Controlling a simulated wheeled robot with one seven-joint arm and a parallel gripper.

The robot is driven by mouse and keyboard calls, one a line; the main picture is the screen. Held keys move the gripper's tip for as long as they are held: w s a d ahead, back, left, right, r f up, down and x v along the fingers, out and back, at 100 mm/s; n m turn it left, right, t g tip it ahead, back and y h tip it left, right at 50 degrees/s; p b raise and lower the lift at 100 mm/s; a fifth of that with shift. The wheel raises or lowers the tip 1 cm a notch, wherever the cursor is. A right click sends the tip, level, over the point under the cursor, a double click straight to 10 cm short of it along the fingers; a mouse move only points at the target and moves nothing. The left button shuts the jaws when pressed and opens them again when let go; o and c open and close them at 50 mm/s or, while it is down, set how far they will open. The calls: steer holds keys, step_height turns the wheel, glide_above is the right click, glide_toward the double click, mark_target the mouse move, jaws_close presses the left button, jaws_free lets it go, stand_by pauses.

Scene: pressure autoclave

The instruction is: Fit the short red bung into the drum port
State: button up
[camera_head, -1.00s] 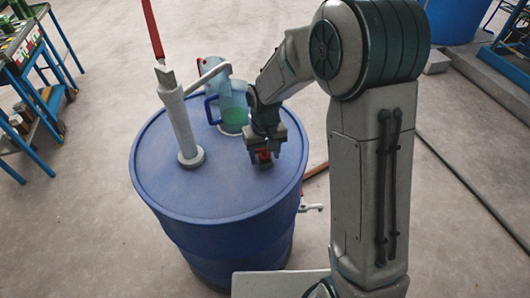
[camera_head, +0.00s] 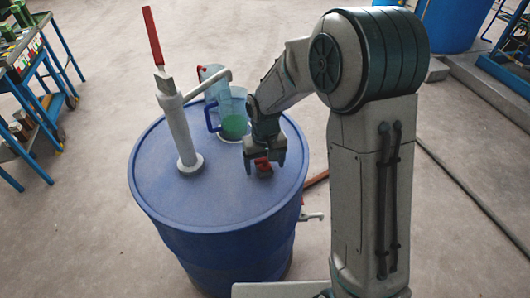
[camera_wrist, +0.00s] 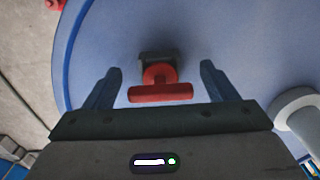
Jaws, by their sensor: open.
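The short red bung (camera_wrist: 160,88) stands at a dark port collar (camera_wrist: 158,56) on the blue drum lid (camera_wrist: 225,45). Its T-shaped handle points toward my gripper in the wrist view. In the head view the bung (camera_head: 264,166) shows at the right part of the drum lid (camera_head: 215,195). My gripper (camera_wrist: 160,82) is open, with one finger on each side of the bung and a gap to both. In the head view my gripper (camera_head: 264,168) is just above the lid. How deep the bung sits in the port cannot be told.
A white hand pump (camera_head: 183,130) with a red lever rises from the lid left of my gripper. A jug with green liquid (camera_head: 233,118) stands behind it, near the pump spout. A blue cart (camera_head: 40,85) is at the far left.

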mark_target(265, 159)
step_height(265, 159, up, 13)
steer(key=shift+r+b, duration=0.2)
steer(key=shift+b, duration=0.15)
stand_by(0.4)
steer(key=s+d+r+m+t, duration=0.1)
steer(key=s+d, duration=0.6)
steer(key=s, duration=0.2)
steer(key=s+d+m+t, duration=0.2)
steer(key=s+d, duration=0.4)
steer(key=s, duration=0.3)
steer(key=shift+s+d+r, duration=0.35)
steer(key=shift+s, duration=0.05)
